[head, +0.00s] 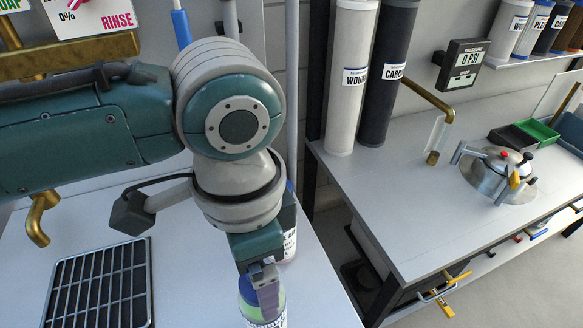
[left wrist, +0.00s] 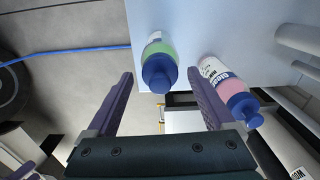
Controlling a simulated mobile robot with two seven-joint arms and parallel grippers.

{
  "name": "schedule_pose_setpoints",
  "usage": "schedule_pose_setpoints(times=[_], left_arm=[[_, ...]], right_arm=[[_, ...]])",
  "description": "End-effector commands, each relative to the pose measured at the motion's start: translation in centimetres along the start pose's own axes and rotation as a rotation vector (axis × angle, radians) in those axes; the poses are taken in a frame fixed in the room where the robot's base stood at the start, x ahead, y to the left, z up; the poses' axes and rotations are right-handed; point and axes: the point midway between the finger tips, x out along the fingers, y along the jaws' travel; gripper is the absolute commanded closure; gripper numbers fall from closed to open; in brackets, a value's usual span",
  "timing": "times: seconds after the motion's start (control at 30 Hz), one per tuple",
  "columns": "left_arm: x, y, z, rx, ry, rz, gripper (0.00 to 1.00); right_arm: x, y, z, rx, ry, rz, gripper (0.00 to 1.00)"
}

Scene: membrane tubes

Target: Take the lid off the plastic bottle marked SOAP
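A bottle with green contents (head: 247,290) stands at the bottom edge of the head view, partly behind my left gripper (head: 267,300). Its label is cut off there, so I cannot read the mark. In the left wrist view the green bottle (left wrist: 158,47) has its blue lid (left wrist: 160,78) on. My left gripper (left wrist: 161,84) is open, with the lid showing between its two purple fingertips. I see no contact with the lid, and cannot tell how far above it the fingers are. My right gripper is not in view.
A bottle with pink contents and a blue lid (left wrist: 225,88) stands close by on the white bench (left wrist: 225,22). A black drain grille (head: 100,285) and brass taps (head: 40,220) are at the left.

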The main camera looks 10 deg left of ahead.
Motion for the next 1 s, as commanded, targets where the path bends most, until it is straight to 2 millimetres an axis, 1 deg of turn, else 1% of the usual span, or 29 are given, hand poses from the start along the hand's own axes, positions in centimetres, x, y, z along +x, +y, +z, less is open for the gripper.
schedule_pose_setpoints(times=[0.03, 0.07, 0.7, 0.73, 1.0], left_arm=[[-0.02, -0.01, -0.01, 0.0, 0.0, 0.0, 0.2], [-0.03, -0.01, -0.01, 0.0, 0.0, 0.0, 0.23], [-0.06, -0.03, -0.01, -0.001, 0.001, 0.0, 0.95], [-0.06, -0.03, -0.01, -0.001, 0.001, 0.0, 0.98], [-0.05, -0.02, -0.01, -0.001, 0.0, 0.0, 1.0]], right_arm=[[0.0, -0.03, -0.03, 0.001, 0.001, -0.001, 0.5], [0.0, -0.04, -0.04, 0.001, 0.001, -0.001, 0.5], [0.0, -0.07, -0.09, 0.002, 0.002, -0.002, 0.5], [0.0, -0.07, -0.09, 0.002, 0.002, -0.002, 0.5], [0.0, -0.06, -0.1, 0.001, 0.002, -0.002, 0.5]])
